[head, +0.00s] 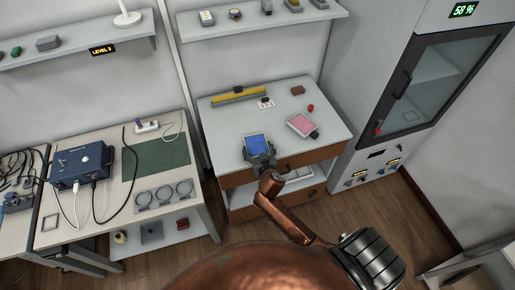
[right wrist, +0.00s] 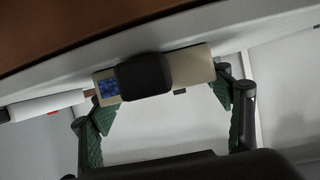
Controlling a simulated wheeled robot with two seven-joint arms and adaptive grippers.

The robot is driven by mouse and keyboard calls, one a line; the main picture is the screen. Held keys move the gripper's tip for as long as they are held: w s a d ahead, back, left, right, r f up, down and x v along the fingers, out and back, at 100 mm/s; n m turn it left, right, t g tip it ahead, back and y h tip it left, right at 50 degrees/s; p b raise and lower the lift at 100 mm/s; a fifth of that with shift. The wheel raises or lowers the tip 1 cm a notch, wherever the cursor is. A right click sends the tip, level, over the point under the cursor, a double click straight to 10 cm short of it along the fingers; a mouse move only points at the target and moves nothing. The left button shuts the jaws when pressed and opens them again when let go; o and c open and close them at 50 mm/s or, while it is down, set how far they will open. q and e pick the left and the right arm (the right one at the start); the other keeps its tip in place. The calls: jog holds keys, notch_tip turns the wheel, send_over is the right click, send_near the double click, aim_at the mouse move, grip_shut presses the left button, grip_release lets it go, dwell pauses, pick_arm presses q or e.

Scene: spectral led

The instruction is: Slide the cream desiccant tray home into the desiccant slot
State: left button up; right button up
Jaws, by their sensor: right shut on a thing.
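The cream desiccant tray (right wrist: 195,66) has a dark block-shaped handle (right wrist: 147,75) on its front, and a bit of its blue fill shows at the left in the right wrist view. In the head view its blue top (head: 257,142) shows over the front of the white-topped bench. My right gripper (head: 262,160) is shut on the tray, with its green-padded fingers (right wrist: 162,108) at the tray's two ends. A dark slot-like opening (head: 376,154) sits below the glass door of the cabinet at the right; I cannot tell for sure that it is the desiccant slot. My left gripper is out of view.
A pink-filled tray (head: 301,125) lies on the bench (head: 225,130), with a yellow bar (head: 238,95), a red knob-like thing (head: 310,107) and a brown block (head: 298,90). The cabinet (head: 425,90) has knobs below its door. Open floor (head: 385,215) lies before it.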

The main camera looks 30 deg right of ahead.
jog(key=o, duration=1.3)
